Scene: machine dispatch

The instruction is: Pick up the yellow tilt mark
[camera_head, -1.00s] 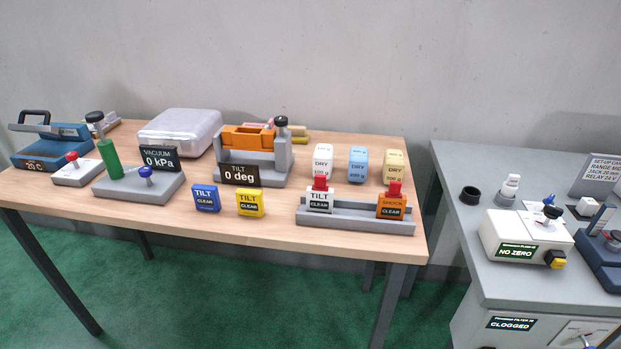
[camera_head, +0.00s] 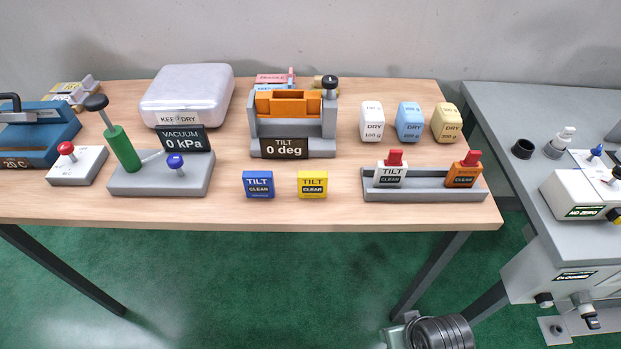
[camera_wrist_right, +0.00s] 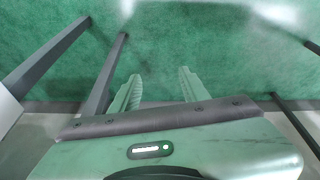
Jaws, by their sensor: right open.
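The yellow tilt mark (camera_head: 312,184) is a small yellow block with a white TILT label and a dark CLEAR label. It stands on the wooden table (camera_head: 330,212) near the front edge, just right of a similar blue tilt mark (camera_head: 258,184). In the right wrist view my right gripper (camera_wrist_right: 155,90) is open and empty, its two fingers apart above the green floor. Part of my right arm (camera_head: 436,332) shows low in the head view, below the table edge and away from the mark. My left gripper is not in view.
A grey rack (camera_head: 425,195) holding white and orange marks with red tops stands right of the yellow mark. The tilt fixture (camera_head: 320,147) stands behind it. The vacuum pump (camera_head: 160,184) is to the left. A grey bench (camera_head: 500,100) stands to the right.

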